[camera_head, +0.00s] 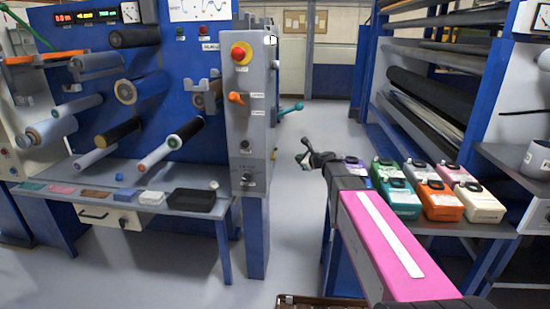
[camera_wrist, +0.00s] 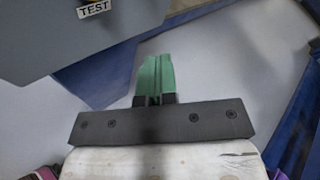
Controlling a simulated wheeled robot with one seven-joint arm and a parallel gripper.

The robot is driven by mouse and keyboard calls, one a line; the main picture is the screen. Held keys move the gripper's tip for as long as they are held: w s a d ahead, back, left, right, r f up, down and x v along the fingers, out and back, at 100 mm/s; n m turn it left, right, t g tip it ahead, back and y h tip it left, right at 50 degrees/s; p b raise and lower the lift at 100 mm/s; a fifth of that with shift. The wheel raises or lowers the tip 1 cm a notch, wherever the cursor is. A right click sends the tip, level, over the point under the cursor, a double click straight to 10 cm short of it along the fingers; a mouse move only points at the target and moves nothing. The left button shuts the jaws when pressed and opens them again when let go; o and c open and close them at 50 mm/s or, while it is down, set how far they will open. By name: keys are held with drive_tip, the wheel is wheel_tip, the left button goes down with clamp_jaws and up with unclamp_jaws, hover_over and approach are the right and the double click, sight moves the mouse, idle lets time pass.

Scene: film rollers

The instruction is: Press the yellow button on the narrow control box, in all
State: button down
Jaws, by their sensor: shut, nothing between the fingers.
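The narrow control box (camera_head: 250,115) is a tall grey panel on a blue post in the head view. Near its top is a red mushroom knob on a yellow base (camera_head: 241,53). An orange lever and dark knobs sit below. I cannot clearly make out a separate yellow button. My gripper (camera_head: 304,155) is right of the box and apart from it in the picture. In the wrist view its green fingers (camera_wrist: 156,76) are together and empty. A grey surface with a TEST label (camera_wrist: 94,8) shows at the upper left there.
The roller machine (camera_head: 130,90) stands left, with a shelf (camera_head: 100,195) of small items. A teal-handled lever (camera_head: 290,109) sticks out right of the box. A table on the right holds several coloured cases (camera_head: 440,200). The aisle floor (camera_head: 330,120) is clear.

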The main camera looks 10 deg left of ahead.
drive_tip(key=a, duration=0.7)
drive_tip(key=shift+a, duration=0.3)
drive_tip(key=shift+w, duration=0.1)
idle(1.7)
drive_tip(key=shift+a, duration=0.4)
drive_tip(key=shift+a, duration=0.45)
idle(0.9)
drive_tip(key=shift+d, duration=0.85)
drive_tip(key=shift+d, duration=0.1)
drive_tip(key=d, duration=0.4)
drive_tip(key=shift+d, duration=0.4)
